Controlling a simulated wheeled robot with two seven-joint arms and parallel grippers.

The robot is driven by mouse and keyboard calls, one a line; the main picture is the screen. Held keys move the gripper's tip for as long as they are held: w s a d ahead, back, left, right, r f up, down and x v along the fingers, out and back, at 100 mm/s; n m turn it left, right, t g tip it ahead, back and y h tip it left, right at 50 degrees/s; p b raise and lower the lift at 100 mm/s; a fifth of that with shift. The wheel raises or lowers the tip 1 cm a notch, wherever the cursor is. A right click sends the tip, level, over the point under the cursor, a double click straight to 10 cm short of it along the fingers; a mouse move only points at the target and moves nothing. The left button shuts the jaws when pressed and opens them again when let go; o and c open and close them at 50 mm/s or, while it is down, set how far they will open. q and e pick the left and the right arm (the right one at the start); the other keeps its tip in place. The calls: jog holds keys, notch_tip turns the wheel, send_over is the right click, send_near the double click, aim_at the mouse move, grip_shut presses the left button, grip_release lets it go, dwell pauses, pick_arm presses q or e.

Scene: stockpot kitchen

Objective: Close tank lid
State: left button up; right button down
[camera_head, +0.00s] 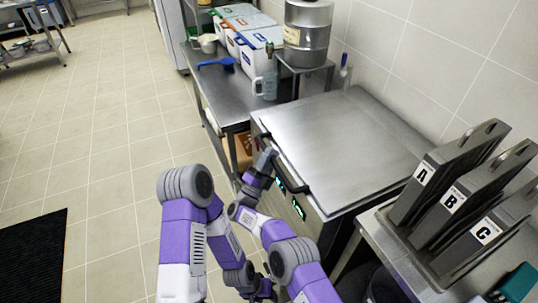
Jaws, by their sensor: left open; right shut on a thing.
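The tank lid (345,140) is a broad, flat steel panel right of centre, lying level or nearly level over the tank (335,235). I cannot tell if a small gap is left under its edge. A dark bar handle (288,176) runs along the lid's left edge. My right gripper (268,157) is at the far end of this handle and shut on it; its fingers partly hide that end. My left gripper (264,291) is low in the picture, open, away from the lid, and partly hidden by my arms.
A steel table (228,95) beyond the tank holds a blue scoop (217,63), a clear jug (264,86) and white bins. A steel pot (308,32) stands on a raised shelf. Lettered panels (450,200) stand at right. The floor at left is clear, with a black mat (33,255).

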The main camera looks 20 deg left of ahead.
jog(key=shift+f, duration=0.55)
jog(key=c, duration=1)
grip_release()
jog(key=p+v, duration=0.1)
jog(key=v, duration=0.6)
jog(key=shift+s+a, duration=0.1)
jog(key=shift+s, duration=0.15)
